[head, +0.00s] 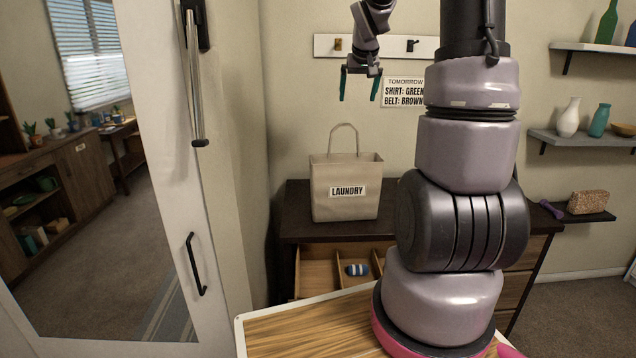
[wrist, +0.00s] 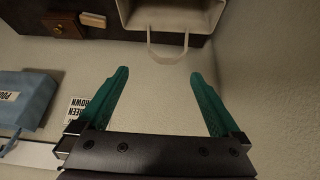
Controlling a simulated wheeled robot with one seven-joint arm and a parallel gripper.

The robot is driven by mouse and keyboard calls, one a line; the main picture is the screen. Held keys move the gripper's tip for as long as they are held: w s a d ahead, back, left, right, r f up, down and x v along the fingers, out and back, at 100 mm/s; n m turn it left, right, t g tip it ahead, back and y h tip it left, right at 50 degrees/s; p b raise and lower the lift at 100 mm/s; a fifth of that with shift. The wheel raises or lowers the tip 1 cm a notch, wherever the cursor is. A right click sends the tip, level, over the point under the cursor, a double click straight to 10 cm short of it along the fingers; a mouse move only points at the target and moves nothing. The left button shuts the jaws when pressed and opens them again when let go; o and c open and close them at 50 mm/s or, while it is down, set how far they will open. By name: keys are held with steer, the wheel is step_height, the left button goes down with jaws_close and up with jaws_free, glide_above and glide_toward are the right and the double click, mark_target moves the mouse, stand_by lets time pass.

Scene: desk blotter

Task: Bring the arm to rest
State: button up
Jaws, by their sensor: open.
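My gripper (head: 359,88) hangs in the upper middle of the head view, fingers down, in front of the wall and above the laundry bag. Its two green fingers are wide apart with nothing between them, and they also show in the wrist view (wrist: 158,75). My arm's thick grey links fill the right middle of the head view and hide part of the dresser and wall. The beige laundry bag (head: 346,205) stands upright on the dark dresser (head: 298,224), its handle raised. In the wrist view the bag (wrist: 172,14) is at the top, apart from the fingers.
A white hook rail (head: 328,46) and a sign (head: 403,93) are on the wall near my gripper. A dresser drawer (head: 318,270) is open, holding a blue-and-white rolled item (head: 357,269). The wrist view shows a blue bag (wrist: 28,97).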

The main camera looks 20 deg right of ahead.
steer(key=s+a+r+y, duration=0.1)
steer(key=s+a, duration=0.4)
steer(key=s, duration=0.5)
steer(key=s+a+r+y, duration=0.1)
steer(key=s+a+r, duration=0.2)
steer(key=s+a, duration=0.3)
steer(key=s+a+r+m+y, duration=0.1)
steer(key=s+a, duration=0.4)
steer(key=s, duration=0.9)
steer(key=shift+s+a+r+t+y, duration=0.25)
steer(key=shift+r+t+y, duration=0.15)
steer(key=shift+r, duration=0.45)
